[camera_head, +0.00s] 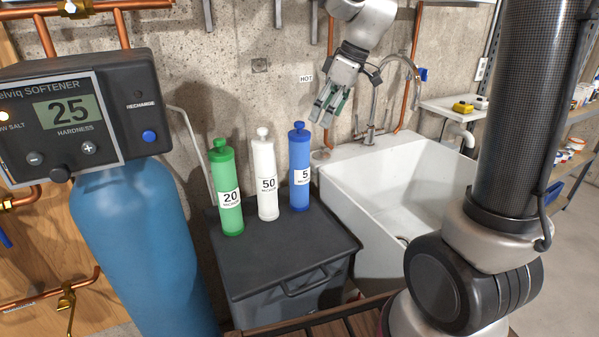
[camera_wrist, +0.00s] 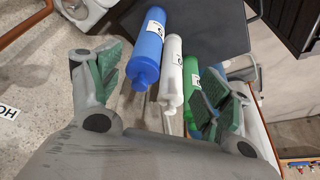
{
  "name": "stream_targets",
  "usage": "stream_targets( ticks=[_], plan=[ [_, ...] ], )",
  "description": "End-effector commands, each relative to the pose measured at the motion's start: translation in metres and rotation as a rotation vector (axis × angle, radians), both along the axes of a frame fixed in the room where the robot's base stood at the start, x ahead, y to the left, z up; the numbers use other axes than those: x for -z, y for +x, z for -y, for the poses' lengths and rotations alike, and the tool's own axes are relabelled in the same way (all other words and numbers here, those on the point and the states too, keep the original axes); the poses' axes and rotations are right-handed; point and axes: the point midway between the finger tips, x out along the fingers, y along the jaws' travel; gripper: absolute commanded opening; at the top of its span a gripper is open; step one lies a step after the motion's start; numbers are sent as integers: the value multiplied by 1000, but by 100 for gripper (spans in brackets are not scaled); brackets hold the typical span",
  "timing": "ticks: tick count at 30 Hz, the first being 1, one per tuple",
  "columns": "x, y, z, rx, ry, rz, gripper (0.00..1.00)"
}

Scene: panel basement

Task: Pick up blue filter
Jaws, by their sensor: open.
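The blue filter (camera_head: 300,172), labelled 5, stands upright on the dark lid of a bin, at the right of a row of filters. The white filter (camera_head: 266,180), labelled 50, is in the middle and the green filter (camera_head: 226,192), labelled 20, is at the left. My gripper (camera_head: 330,110) is open and empty, above and to the right of the blue filter, near the wall. In the wrist view the blue filter (camera_wrist: 150,45), white filter (camera_wrist: 171,75) and green filter (camera_wrist: 191,88) show between the spread fingers, apart from the palm.
The filters stand on the black bin lid (camera_head: 275,255). A white sink (camera_head: 400,195) with a faucet (camera_head: 373,115) is to the right. A blue softener tank (camera_head: 140,240) with its control panel (camera_head: 75,115) stands at the left. Copper pipes run along the wall.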

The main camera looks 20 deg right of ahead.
Motion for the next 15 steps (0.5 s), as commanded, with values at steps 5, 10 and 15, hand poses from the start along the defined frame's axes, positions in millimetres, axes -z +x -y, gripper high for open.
stream_targets(
  ticks=[5,10,15],
  plan=[
    [25,46,-21,-151,15,18,78],
    [41,58,-30,-196,20,26,78],
    [61,61,-37,-197,19,27,78]
  ],
)
